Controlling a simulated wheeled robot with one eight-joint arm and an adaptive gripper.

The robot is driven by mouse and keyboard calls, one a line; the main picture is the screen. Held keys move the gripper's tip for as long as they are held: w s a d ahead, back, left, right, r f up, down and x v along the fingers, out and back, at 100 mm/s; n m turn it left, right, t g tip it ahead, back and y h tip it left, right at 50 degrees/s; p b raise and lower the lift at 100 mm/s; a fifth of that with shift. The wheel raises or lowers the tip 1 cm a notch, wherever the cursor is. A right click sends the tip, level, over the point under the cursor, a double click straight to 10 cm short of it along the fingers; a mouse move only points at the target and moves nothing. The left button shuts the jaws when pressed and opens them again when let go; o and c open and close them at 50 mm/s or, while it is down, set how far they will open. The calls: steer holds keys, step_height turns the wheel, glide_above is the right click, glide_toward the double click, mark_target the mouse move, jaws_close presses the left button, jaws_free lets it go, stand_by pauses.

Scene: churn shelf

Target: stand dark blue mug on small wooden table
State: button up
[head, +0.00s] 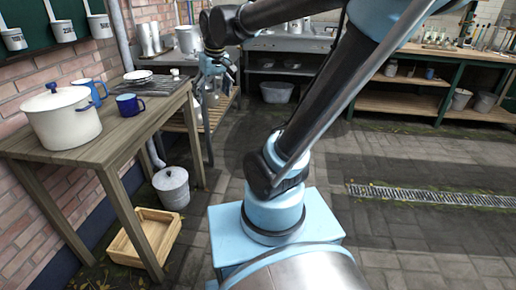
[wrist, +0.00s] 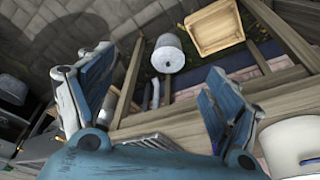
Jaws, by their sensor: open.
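The dark blue mug (head: 129,105) stands upright on the wooden table (head: 100,150) at the left of the head view, with its handle to the right. It is near the table's front edge, and I cannot make it out in the wrist view. My gripper (head: 214,82) hangs beyond the table's far right end, clear of the mug. In the wrist view its two fingers (wrist: 158,75) are spread apart with nothing between them. Part of the table's frame (wrist: 190,118) shows below and beyond them.
A white lidded pot (head: 62,115) and a lighter blue mug (head: 90,90) stand beside the dark blue mug. A lidded bucket (head: 172,187) and a wooden crate (head: 146,237) are on the floor. The paving at right is clear.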

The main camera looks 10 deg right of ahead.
steer(key=s+d+f+m+h, duration=0.1)
steer(key=s+d+f+m, duration=0.3)
steer(key=s+d+f, duration=0.8)
steer(key=s+f, duration=0.2)
steer(key=s, duration=0.2)
steer(key=shift+s+d+f+g, duration=0.3)
steer(key=shift+d+f+g, duration=0.05)
steer(key=shift+g, duration=0.05)
